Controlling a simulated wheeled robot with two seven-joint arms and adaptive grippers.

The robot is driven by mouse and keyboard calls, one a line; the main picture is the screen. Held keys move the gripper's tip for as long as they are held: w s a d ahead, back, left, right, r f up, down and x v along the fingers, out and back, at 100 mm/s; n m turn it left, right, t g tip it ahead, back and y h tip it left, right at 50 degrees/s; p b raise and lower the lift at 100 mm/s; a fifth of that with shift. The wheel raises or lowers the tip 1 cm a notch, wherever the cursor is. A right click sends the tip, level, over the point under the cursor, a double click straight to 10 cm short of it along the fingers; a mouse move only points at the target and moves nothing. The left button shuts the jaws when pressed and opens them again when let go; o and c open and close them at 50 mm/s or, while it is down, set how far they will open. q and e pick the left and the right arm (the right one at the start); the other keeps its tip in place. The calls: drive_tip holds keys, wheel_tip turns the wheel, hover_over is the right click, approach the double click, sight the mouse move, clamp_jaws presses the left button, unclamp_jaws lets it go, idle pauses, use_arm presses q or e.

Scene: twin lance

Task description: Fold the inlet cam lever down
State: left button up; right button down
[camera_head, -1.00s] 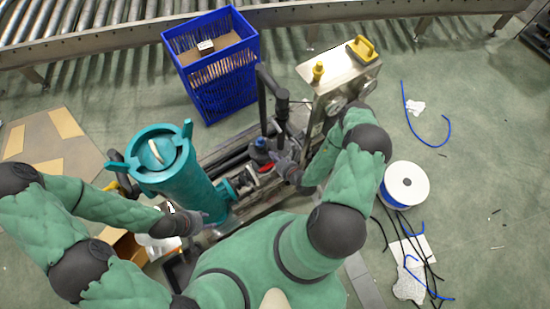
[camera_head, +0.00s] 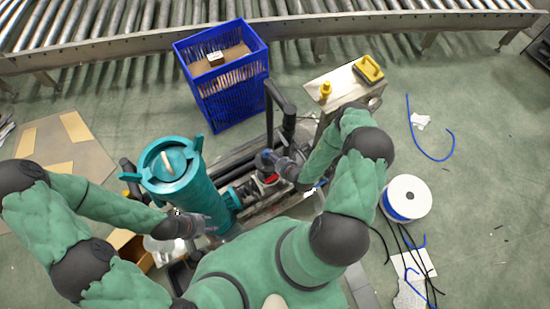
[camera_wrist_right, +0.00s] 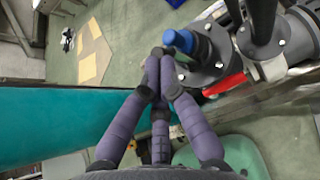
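A red lever (camera_wrist_right: 228,82) sits at the dark grey flanged fitting (camera_wrist_right: 205,58), low beside the pump; I cannot tell if it is the inlet cam lever. It also shows in the head view (camera_head: 270,179). A blue-capped part (camera_wrist_right: 182,40) stands just past my right fingertips. My right gripper (camera_wrist_right: 158,62) has its purple-grey fingers drawn together, with nothing visible between them. It is left of the red lever, apart from it in the wrist view. My left gripper (camera_head: 205,225) is low beside the teal cylindrical vessel (camera_head: 190,190); its finger opening is too small to read.
A blue crate (camera_head: 230,95) stands behind the skid. A metal cabinet (camera_head: 338,82) with yellow parts on top is right of it. A cable spool (camera_head: 406,198) and loose cables lie on the right floor. A roller conveyor (camera_head: 160,45) crosses the back.

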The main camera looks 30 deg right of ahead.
drive_tip(key=shift+w+d+r, duration=0.25)
drive_tip(key=shift+w+r, duration=0.1)
drive_tip(key=shift+w, duration=0.15)
drive_tip(key=a+f+v, duration=0.1)
drive_tip(key=v, duration=1.1)
drive_tip(key=shift+s+d, duration=0.25)
drive_tip(key=shift+s, duration=0.2)
drive_tip(key=shift+r, duration=0.15)
